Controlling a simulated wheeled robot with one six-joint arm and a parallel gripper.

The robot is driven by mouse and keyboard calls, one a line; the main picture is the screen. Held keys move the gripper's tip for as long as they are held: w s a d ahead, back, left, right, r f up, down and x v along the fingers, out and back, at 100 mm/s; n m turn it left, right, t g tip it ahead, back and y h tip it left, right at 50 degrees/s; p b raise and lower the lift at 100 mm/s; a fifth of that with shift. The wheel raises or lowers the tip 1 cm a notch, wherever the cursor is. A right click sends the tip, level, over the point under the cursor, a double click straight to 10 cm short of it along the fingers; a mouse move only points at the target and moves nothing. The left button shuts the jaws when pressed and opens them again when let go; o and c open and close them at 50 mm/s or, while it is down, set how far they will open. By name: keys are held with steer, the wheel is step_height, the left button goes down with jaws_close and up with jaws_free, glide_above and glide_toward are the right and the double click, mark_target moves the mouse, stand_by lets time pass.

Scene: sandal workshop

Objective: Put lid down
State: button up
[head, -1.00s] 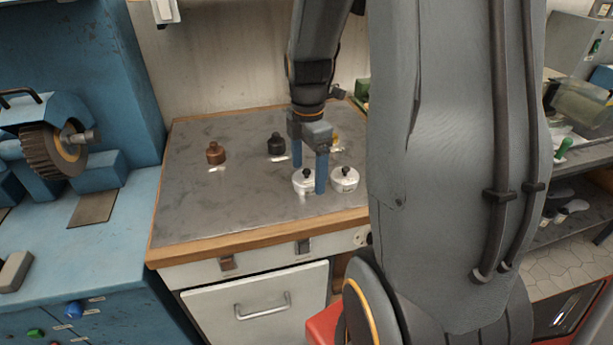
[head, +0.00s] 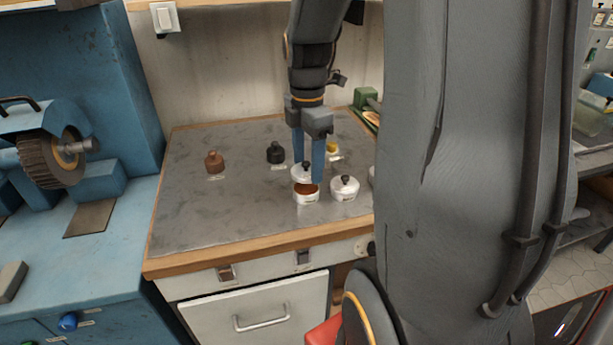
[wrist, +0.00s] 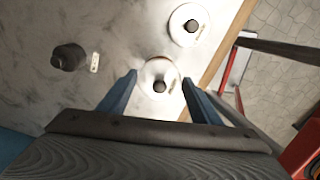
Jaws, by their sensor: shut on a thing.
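My gripper (head: 309,173) is shut on the white lid (head: 300,174) with a dark knob. The lid is held just above the open white pot (head: 307,198), tilted or offset toward its back left, so brown content shows in the pot's mouth. In the wrist view the lid (wrist: 152,72) sits between the two blue fingers (wrist: 159,80) and hides the pot below. A second white pot (head: 344,190) with its lid on stands close to the right; it also shows in the wrist view (wrist: 184,14).
A brown bottle (head: 214,163), a black bottle (head: 275,153) and a yellow item (head: 329,147) stand further back on the grey worktop (head: 210,215). A green block (head: 366,97) is at the back right. The worktop's left and front left are clear.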

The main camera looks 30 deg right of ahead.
step_height(320, 180, up, 4)
steer(key=shift+w+r, duration=0.1)
steer(key=shift+r, duration=0.05)
steer(key=shift+a+r, duration=0.25)
steer(key=w+a+f+n+p, duration=0.1)
steer(key=w+a+n+p, duration=0.15)
steer(key=a+n, duration=0.75)
steer(key=m+p, duration=0.1)
steer(key=p, duration=0.1)
glide_toward(252, 208)
step_height(252, 208, down, 6)
steer(key=shift+w+f, duration=0.1)
steer(key=shift+f, duration=0.15)
steer(key=o, duration=1)
steer(key=shift+o, duration=0.2)
